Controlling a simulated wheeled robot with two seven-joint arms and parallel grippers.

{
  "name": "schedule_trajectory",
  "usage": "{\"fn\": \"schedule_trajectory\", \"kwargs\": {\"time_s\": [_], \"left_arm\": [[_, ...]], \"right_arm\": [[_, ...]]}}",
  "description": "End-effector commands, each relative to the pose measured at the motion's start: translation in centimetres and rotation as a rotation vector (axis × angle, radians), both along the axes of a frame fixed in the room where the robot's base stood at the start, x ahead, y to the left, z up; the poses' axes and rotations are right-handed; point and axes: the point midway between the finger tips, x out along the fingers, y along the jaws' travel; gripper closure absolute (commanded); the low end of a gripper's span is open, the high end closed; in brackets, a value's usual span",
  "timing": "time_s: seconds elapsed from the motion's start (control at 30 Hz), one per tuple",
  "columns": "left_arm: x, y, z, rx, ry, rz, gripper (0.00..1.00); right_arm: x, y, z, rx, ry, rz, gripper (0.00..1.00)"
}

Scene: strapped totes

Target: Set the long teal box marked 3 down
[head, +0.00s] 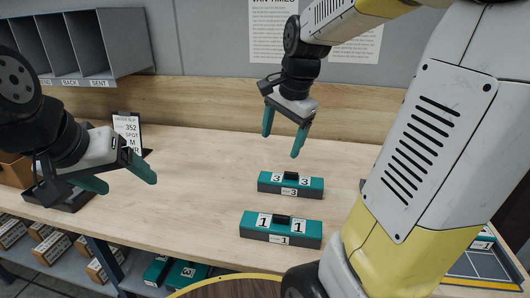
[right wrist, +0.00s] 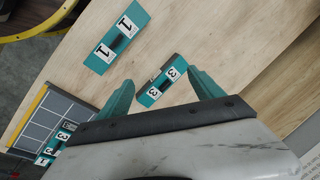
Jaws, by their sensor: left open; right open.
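The long teal box marked 3 (head: 291,184) rests on the wooden table, with a dark handle on top; it also shows in the right wrist view (right wrist: 160,81). My right gripper (head: 284,142) is open and empty above and behind it, apart from it in the head view. In the right wrist view its teal fingers (right wrist: 160,90) are spread, with the box seen beyond them. My left gripper (head: 127,180) is open and empty over the table's left side.
A longer teal box marked 1 (head: 281,228) sits in front of box 3. A grey tray (head: 480,264) with a teal box lies at the right, partly behind my arm. A slip holder (head: 128,128) stands at the left. The table's middle left is clear.

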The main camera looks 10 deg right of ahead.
Motion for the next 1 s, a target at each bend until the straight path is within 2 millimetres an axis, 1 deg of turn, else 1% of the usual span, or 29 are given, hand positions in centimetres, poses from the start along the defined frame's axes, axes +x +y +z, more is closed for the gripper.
{"fn": "schedule_trajectory", "kwargs": {"time_s": [0.03,0.1,0.2,0.3,0.4,0.57,0.97,1.0], "left_arm": [[0.0,0.0,0.0,0.0,0.0,0.0,0.24],[0.0,0.0,0.0,0.0,0.0,0.0,0.24],[0.0,0.0,0.0,0.0,0.0,0.0,0.24],[0.0,0.0,0.0,0.0,0.0,0.0,0.24],[0.0,0.0,0.0,0.0,0.0,0.0,0.24],[0.0,0.0,0.0,0.0,0.0,0.0,0.24],[0.0,0.0,0.0,0.0,0.0,0.0,0.24],[0.0,0.0,0.0,0.0,0.0,0.0,0.3]], "right_arm": [[-2.1,0.8,1.1,-0.016,-0.064,0.132,0.24],[-4.7,1.9,1.9,-0.059,-0.146,0.328,0.24],[-7.9,3.2,2.5,-0.136,-0.255,0.574,0.24],[-10.3,4.1,2.5,-0.215,-0.335,0.759,0.24],[-11.7,4.7,2.3,-0.273,-0.385,0.878,0.24],[-12.4,5.0,2.1,-0.311,-0.411,0.95,0.24],[-12.4,5.0,2.2,-0.311,-0.411,0.95,0.24],[-12.4,5.0,2.2,-0.311,-0.411,0.95,0.3]]}}
